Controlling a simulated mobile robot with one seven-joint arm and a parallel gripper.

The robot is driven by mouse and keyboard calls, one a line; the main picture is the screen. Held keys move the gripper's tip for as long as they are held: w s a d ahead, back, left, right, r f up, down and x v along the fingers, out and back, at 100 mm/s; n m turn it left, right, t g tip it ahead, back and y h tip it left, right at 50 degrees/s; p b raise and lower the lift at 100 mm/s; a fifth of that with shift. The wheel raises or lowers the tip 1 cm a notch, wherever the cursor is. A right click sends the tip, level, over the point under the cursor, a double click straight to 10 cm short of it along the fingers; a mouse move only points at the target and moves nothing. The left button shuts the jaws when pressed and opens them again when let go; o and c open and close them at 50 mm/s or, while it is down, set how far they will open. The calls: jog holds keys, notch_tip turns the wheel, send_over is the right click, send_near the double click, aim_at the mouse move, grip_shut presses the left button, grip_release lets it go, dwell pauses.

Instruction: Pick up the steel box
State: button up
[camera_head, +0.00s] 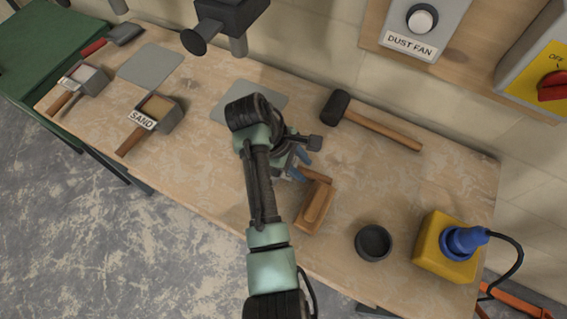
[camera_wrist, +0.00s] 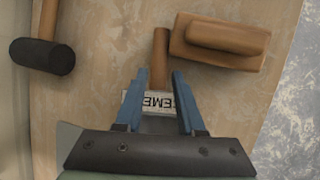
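A small steel box (camera_wrist: 158,125) with a wooden handle (camera_wrist: 160,58) shows in the camera_wrist view, largely hidden by my gripper. Its white label (camera_wrist: 158,103) appears upside down and reads part of "CEMENT". My gripper (camera_wrist: 158,74) has its two blue fingers apart, with the label and box showing between and behind them. I cannot tell whether the fingers touch the box. In the camera_head view my gripper (camera_head: 301,166) is low over the bench, and the handle (camera_head: 316,174) sticks out to the right; the box itself is hidden there.
A wooden float (camera_head: 315,206) lies close beside the handle. A mallet (camera_head: 370,120) lies behind. A box labelled SAND (camera_head: 160,110) and another handled box (camera_head: 85,78) stand at left on the bench (camera_head: 200,170).

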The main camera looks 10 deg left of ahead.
aim_at(307, 172)
jog(key=x, duration=0.4)
jog(key=shift+f, duration=0.1)
grip_shut()
jog(key=shift+w, duration=0.1)
dwell(1.2)
